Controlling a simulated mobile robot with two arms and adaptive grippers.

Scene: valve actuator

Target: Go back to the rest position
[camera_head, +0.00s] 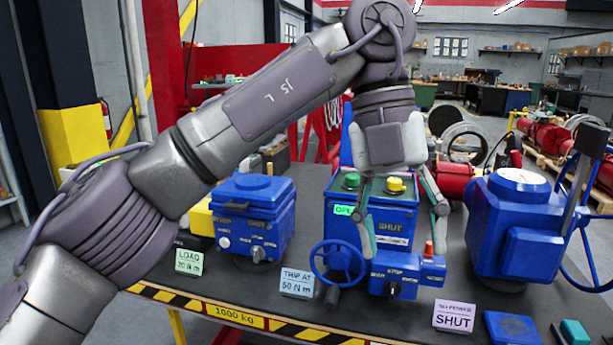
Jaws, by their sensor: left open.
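My left arm comes in from the left, and its gripper (403,240) points down with its fingers apart. It hangs in front of the middle blue valve actuator (341,219). I see nothing held between the fingers. The actuator has a green and a yellow button (396,184) on top, a lit green "OPEN" sign, partly covered by a finger, and a "SHUT" panel. A blue handwheel (339,262) and a small selector box (399,279) are on its front. I cannot tell whether the fingers touch the actuator. My right gripper does not show.
Another blue actuator (256,213) stands on the left of the dark bench, and a larger blue one (513,232) on the right. Label cards, including a "SHUT" card (454,316), stand along the striped front edge (240,317). A blue block (512,328) lies at front right.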

